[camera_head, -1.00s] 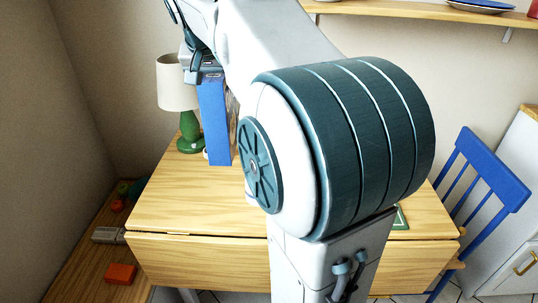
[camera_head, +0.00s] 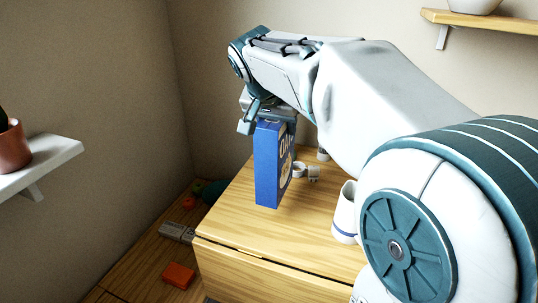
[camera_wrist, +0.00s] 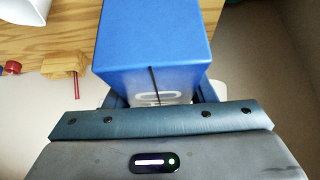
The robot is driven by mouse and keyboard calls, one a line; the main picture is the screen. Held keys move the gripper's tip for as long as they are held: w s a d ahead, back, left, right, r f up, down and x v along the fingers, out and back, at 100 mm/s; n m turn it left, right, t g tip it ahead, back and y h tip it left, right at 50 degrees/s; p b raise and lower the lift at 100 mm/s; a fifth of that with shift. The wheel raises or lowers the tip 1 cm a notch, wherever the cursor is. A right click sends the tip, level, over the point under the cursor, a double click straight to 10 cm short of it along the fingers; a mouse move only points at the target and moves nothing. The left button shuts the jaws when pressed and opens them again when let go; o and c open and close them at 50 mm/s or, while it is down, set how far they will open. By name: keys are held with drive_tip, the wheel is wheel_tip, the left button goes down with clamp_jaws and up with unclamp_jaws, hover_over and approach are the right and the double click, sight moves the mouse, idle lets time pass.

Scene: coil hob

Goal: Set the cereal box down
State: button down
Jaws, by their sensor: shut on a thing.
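The cereal box (camera_head: 267,165) is blue with white lettering and a picture on its side. It is upright, with its lower end over the left part of the wooden table (camera_head: 232,222). I cannot tell whether its base touches the tabletop. My gripper (camera_head: 268,118) is shut on the box's upper end, coming from above. In the wrist view the blue box (camera_wrist: 152,38) fills the top middle, between my fingers, which are partly hidden behind the palm edge.
Small white cups (camera_head: 300,170) stand right of the box. A white vessel with a blue band (camera_head: 344,212) stands nearer my arm. A shelf with a pot (camera_head: 38,168) is at far left.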

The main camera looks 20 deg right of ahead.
drive_tip(key=shift+s+a+f+b, duration=0.1)
drive_tip(key=shift+a+f+b, duration=0.3)
drive_tip(key=shift+f, duration=0.55)
drive_tip(key=shift+s+a+f+b, duration=0.15)
drive_tip(key=shift+a+f, duration=0.4)
drive_tip(key=shift+f, duration=0.4)
drive_tip(key=shift+a+f+b, duration=0.3)
drive_tip(key=shift+a+f, duration=0.2)
drive_tip(key=shift+f, duration=0.6)
drive_tip(key=c, duration=0.6)
unclamp_jaws()
drive_tip(key=p+v, duration=0.2)
drive_tip(key=v, duration=1)
drive_tip(key=shift+p, duration=0.35)
